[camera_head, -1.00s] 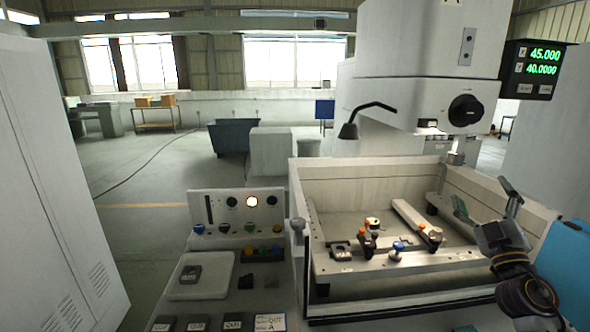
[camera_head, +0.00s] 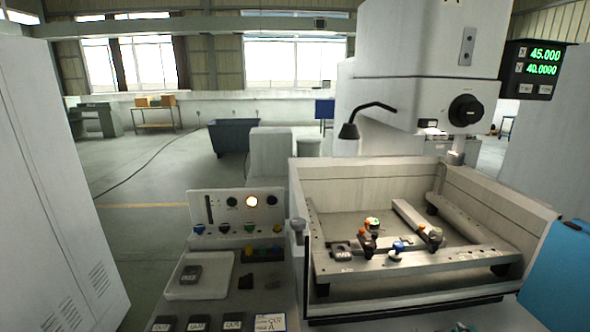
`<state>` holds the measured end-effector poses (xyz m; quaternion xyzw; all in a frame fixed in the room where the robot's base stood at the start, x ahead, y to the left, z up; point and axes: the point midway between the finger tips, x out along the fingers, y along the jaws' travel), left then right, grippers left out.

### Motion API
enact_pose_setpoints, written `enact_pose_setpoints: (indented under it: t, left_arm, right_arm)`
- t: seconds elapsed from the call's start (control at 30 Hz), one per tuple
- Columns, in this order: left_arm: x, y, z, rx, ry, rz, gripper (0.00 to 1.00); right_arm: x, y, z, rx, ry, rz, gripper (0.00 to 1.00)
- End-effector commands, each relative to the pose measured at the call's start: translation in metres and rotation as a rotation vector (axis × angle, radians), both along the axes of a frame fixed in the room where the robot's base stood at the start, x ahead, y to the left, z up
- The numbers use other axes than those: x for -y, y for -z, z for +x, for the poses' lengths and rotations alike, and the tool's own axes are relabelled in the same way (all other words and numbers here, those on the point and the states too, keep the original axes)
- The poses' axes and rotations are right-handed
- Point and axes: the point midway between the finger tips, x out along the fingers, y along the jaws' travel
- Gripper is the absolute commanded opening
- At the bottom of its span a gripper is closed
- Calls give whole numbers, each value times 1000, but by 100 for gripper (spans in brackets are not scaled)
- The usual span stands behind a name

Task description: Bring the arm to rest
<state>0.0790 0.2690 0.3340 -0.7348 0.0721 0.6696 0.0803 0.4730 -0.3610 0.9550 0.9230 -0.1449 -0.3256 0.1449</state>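Neither of my grippers shows in the head view now, and no arm of mine can be made out over the work area. The machine's open tank (camera_head: 400,308) stands at the centre right. Inside it, a clamping frame (camera_head: 470,262) carries small clamps with orange and blue knobs (camera_head: 398,247). Nothing of mine is over the tank.
A control panel (camera_head: 220,212) with a lit lamp stands left of the tank. Before it lie a white tray (camera_head: 190,290) with a dark block and several dark blocks beside a label card (camera_head: 270,322). A blue thing (camera_head: 558,275) stands at the right edge. A lamp (camera_head: 350,130) hangs above the tank.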

Motion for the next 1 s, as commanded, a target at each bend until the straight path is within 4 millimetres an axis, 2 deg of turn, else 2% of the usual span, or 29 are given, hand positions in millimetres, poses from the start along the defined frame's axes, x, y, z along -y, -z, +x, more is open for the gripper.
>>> enact_pose_setpoints:
  t: [0.1, 0.2, 0.5, 0.83, 1.0]
  left_arm:
    - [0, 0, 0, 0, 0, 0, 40]
    - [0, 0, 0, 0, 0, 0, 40]
    - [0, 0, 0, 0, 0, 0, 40]
    - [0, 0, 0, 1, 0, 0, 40]
    - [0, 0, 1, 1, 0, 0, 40]
  right_arm:
    - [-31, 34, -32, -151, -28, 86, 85]
    - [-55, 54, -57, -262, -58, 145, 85]
    - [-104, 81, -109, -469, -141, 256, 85]
    - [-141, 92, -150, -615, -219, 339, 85]
    - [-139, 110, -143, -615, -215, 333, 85]
